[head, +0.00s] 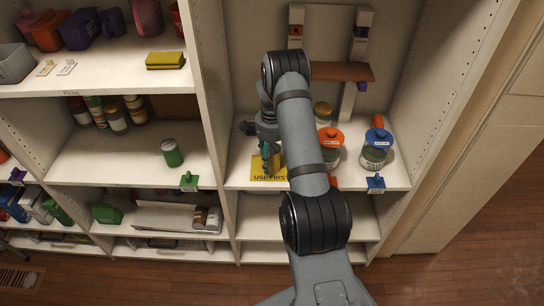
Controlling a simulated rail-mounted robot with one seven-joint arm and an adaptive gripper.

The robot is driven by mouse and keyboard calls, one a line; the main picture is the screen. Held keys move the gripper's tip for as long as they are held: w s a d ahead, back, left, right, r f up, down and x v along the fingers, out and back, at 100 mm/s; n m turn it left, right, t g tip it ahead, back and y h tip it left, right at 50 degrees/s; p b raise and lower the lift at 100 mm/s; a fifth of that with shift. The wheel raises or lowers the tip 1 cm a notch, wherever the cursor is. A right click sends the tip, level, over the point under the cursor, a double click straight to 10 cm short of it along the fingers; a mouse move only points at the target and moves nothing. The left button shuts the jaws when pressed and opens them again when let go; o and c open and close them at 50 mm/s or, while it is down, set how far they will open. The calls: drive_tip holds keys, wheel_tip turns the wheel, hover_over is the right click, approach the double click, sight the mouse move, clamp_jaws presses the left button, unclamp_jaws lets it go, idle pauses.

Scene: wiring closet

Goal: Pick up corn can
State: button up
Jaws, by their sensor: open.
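A green can (172,154) with a pale lid stands alone and upright on the middle shelf, left of the upright panel. Several other cans (111,114) are grouped at the back left of that shelf; their labels are too small to read, so I cannot tell which can is corn. My gripper (267,168) is open, over a yellow "USE FIRST" mat (258,174) in the right-hand bay. I see nothing held in it. It is apart from the green can, with the upright panel between them. My arm hides part of the right bay.
The upright panel (215,125) divides the bays. Jars with an orange lid (331,137) and a blue lid (376,147) stand right of my arm. A green clip (189,181) sits on the shelf edge near the green can. The shelf left of that can is clear.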

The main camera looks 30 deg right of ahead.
drive_tip(key=shift+f, duration=1.2)
drive_tip(key=c, duration=0.3)
drive_tip(key=c, duration=1.2)
